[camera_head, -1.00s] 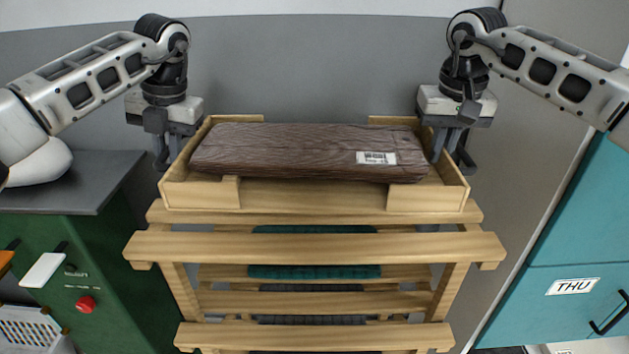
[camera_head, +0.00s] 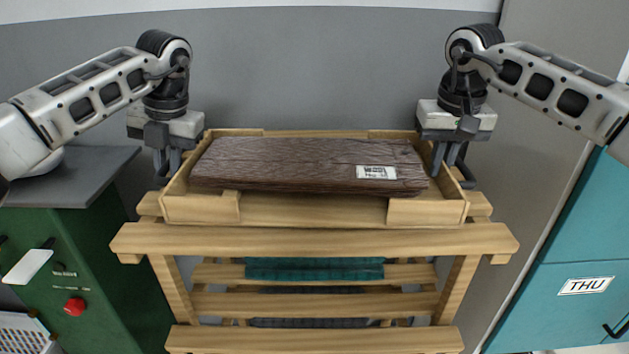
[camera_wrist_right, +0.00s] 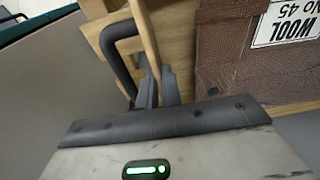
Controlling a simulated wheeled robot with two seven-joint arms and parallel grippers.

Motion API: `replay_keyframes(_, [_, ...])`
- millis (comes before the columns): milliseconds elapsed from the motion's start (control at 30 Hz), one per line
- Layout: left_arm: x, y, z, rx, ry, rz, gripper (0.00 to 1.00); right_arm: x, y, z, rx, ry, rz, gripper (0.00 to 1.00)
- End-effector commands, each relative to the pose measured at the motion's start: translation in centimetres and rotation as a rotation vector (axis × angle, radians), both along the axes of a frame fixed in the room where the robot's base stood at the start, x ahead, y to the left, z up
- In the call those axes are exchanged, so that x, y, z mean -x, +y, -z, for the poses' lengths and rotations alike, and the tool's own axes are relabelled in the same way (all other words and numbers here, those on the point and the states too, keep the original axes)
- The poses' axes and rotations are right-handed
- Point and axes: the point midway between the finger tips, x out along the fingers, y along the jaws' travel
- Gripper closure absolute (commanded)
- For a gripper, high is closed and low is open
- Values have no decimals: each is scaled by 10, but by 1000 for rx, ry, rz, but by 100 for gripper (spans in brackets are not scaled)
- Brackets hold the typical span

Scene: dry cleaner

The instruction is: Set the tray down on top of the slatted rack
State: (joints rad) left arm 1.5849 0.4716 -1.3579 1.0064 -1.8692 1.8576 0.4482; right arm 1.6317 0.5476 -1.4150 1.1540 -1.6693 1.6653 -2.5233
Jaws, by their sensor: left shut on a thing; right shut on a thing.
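My left gripper (camera_head: 167,172) is shut on the tray's left side. My right gripper (camera_head: 450,170) is shut on the tray's right side. In the right wrist view, the right fingers (camera_wrist_right: 157,90) pinch the tray's thin wall beside a dark handle, with the bundle's "WOOL" label visible.
Teal (camera_head: 315,269) and dark folded items lie on the rack's lower levels. A green cabinet (camera_head: 100,275) with a red button stands at left. A teal cabinet (camera_head: 570,250) marked "THU" stands at right. A grey wall (camera_head: 310,70) is behind.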

Motion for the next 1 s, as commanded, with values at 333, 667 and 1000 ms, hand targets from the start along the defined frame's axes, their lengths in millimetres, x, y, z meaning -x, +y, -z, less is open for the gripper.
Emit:
replay_keyframes(333, [0, 0, 1, 0, 0, 1, 66, 0, 0, 1, 0, 0, 0, 72])
replay_keyframes(667, [0, -8, -35, 0, -5, 2, 66, 0, 0, 1, 0, 0, 0, 72])
replay_keyframes(1000, [0, -21, -100, -2, -2, -3, 66, 0, 0, 2, 0, 0, 0, 72])
